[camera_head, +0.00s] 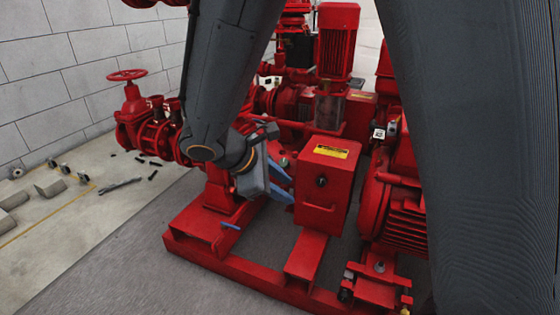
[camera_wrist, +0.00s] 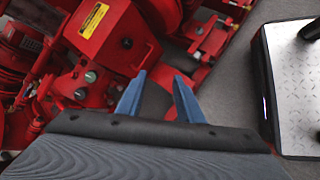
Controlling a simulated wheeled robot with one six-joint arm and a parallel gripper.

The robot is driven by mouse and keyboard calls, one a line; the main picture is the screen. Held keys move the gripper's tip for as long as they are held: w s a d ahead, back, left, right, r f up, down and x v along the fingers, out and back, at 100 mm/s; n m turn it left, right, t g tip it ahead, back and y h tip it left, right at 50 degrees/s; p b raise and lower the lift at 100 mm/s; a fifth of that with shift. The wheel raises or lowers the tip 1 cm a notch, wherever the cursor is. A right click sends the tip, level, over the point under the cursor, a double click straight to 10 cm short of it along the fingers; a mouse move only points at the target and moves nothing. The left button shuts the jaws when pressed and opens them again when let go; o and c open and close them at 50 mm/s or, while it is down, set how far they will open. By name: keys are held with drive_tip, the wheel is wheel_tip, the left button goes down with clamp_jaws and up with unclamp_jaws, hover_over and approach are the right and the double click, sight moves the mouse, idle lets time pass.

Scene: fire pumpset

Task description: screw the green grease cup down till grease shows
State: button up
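No clearly green cup stands out. A small grey-green round fitting (camera_head: 284,162) shows just behind my gripper in the head view. In the wrist view two small round grey-green fittings (camera_wrist: 90,76) sit left of the fingers, below the red box; I cannot tell whether one is the grease cup. My gripper (camera_head: 291,190) has its blue fingers apart, beside the left face of the red box. No grease can be made out.
The red box (camera_head: 325,183) with a yellow label and black knob stands close to the fingers. A red base frame (camera_head: 235,268) runs below. A blue-handled tool (camera_head: 230,226) lies on it. A red motor (camera_head: 400,215) stands right. Loose pipes and tools (camera_head: 120,185) lie on the left floor.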

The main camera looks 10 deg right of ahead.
drive_tip(key=w+d+f+n+t+h, duration=0.1)
drive_tip(key=w+f+n+t, duration=0.15)
drive_tip(key=w, duration=0.35)
drive_tip(key=w+d+f+n+t+h, duration=0.1)
drive_tip(key=w+n, duration=0.2)
drive_tip(key=w, duration=0.4)
drive_tip(key=n+t, duration=0.3)
drive_tip(key=n, duration=0.1)
approach(283, 163)
drive_tip(key=x, duration=0.4)
drive_tip(key=shift+n+b, duration=0.25)
drive_tip(key=shift+b, duration=0.05)
drive_tip(key=b+x, duration=0.2)
drive_tip(key=x, duration=0.5)
drive_tip(key=shift+w+d+b, duration=0.1)
drive_tip(key=shift+w+b, duration=0.05)
drive_tip(key=shift+b, duration=0.15)
drive_tip(key=c, duration=0.8)
